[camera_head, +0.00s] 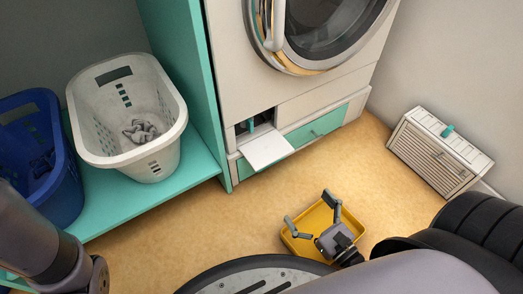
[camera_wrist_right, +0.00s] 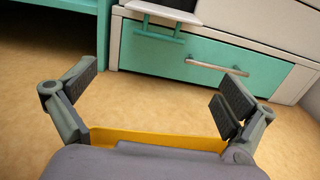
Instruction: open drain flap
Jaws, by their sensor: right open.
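The white drain flap (camera_head: 267,150) is at the lower left of the washing machine front. It hangs folded outward and down, and the dark drain opening (camera_head: 243,127) behind it is uncovered, with a teal part (camera_head: 250,125) inside. In the right wrist view, the flap (camera_wrist_right: 165,11) is cut by the top edge. My right gripper (camera_head: 310,211) is open and empty, low over a yellow tray, in front of the flap and apart from it. In the right wrist view my right gripper (camera_wrist_right: 158,88) has its fingers wide apart. My left gripper is out of view.
A teal drawer (camera_head: 316,127) with a bar handle (camera_wrist_right: 217,67) lies below the flap. The yellow tray (camera_head: 351,211) is on the floor. A white basket (camera_head: 150,160) and a blue basket (camera_head: 60,205) stand left on a teal shelf. A slatted box (camera_head: 430,155) stands right.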

